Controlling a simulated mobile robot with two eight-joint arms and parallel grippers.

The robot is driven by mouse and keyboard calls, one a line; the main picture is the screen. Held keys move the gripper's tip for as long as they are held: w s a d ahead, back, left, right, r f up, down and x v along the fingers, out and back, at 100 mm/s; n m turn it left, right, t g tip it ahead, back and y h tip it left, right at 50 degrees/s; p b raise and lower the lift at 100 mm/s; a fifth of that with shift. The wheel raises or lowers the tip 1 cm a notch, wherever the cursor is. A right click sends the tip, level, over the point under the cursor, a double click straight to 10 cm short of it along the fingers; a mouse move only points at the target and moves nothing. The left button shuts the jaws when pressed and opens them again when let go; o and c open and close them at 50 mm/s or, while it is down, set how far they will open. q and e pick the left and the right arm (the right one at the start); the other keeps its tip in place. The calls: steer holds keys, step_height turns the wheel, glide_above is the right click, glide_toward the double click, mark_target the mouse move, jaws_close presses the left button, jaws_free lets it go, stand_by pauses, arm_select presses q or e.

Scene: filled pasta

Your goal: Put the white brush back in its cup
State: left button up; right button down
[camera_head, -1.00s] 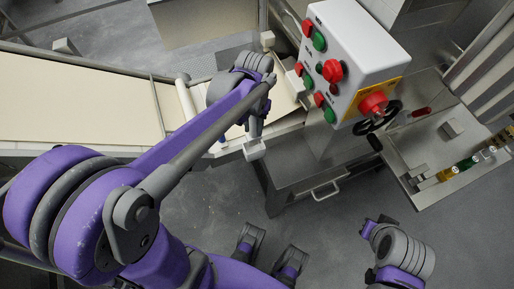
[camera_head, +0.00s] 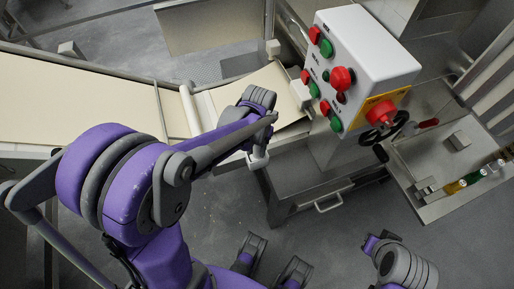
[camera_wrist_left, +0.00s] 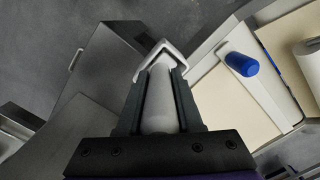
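My left gripper (camera_wrist_left: 161,72) is shut on the white brush (camera_wrist_left: 160,105) in the left wrist view. The brush's pale round handle lies between the two dark fingers, and its wider white end shows beyond the fingertips. In the head view the brush's white end (camera_head: 258,161) hangs below my left wrist, over the gap between the conveyor and the steel cabinet. The gripper's fingers are mostly hidden there by the arm. I cannot make out the cup for certain. A blue cylinder (camera_wrist_left: 241,64) shows by the conveyor edge, right of the gripper and apart from it.
A white control box (camera_head: 365,60) with red and green buttons stands right of my left arm. Below it is a steel cabinet (camera_head: 315,185) with a handle. The cream conveyor (camera_head: 80,100) runs left. The grey floor is open.

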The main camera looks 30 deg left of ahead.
arm_select(q)
steer(key=o, duration=0.4)
steer(key=shift+r, duration=0.2)
steer(key=r, duration=0.4)
steer(key=r+p, duration=0.1)
steer(key=r, duration=0.3)
steer(key=r+p, duration=0.1)
steer(key=r, duration=0.2)
steer(key=shift+w+r, duration=0.3)
steer(key=shift+r, duration=0.1)
steer(key=shift+s+d+r, duration=0.1)
steer(key=shift+s, duration=0.15)
steer(key=s+d+f+t, duration=0.1)
steer(key=s+t, duration=0.1)
steer(key=s, duration=0.1)
steer(key=s+d+f+t, duration=0.1)
steer(key=s+t, duration=0.1)
steer(key=s, duration=0.2)
steer(key=s+d+f+m+t, duration=0.1)
steer(key=s, duration=0.3)
steer(key=shift+s+f+t, duration=0.15)
steer(key=shift+t, duration=0.25)
